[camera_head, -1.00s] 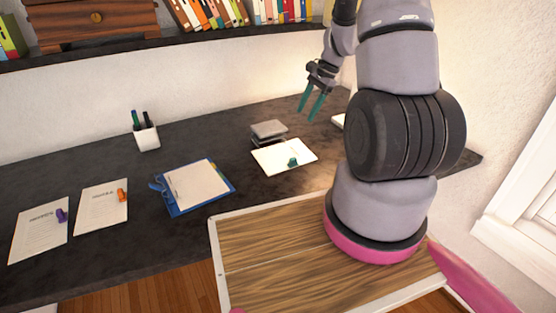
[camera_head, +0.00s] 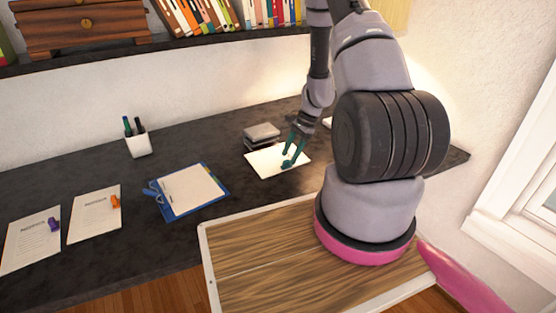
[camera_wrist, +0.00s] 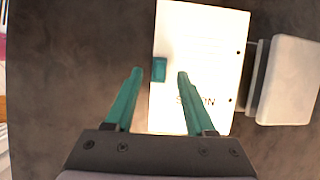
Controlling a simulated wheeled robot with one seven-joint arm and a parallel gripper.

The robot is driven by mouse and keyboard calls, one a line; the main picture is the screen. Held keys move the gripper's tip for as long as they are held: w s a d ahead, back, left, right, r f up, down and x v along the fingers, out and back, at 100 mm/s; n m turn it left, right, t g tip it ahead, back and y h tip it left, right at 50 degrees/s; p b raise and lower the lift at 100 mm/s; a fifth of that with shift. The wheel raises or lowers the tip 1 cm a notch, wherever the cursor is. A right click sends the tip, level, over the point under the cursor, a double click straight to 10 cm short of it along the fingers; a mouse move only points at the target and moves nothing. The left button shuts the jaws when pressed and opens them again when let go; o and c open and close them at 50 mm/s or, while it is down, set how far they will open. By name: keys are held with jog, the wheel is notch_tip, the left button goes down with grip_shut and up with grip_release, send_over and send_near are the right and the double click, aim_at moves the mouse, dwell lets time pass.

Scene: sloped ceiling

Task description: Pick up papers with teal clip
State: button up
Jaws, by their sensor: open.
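The papers with the teal clip (camera_head: 265,162) lie flat on the dark desk, in front of a small grey stack. In the wrist view the papers (camera_wrist: 205,50) are a white sheet with some print, and the teal clip (camera_wrist: 159,69) sits at their left edge. My gripper (camera_head: 292,155) has teal fingers and is over the papers' right part in the head view. In the wrist view the open fingers (camera_wrist: 158,75) lie on either side of the clip, with nothing between them held. The gap in height above the papers is hard to tell.
The grey stack (camera_head: 262,131) stands just behind the papers; it also shows in the wrist view (camera_wrist: 288,80). A blue clipboard (camera_head: 188,190), papers with an orange clip (camera_head: 95,215), papers with a purple clip (camera_head: 30,242) and a white pen cup (camera_head: 138,147) are further left.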

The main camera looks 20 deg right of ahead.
jog(key=shift+x, duration=1.15)
grip_shut()
notch_tip(320, 180, up, 14)
dwell(0.4)
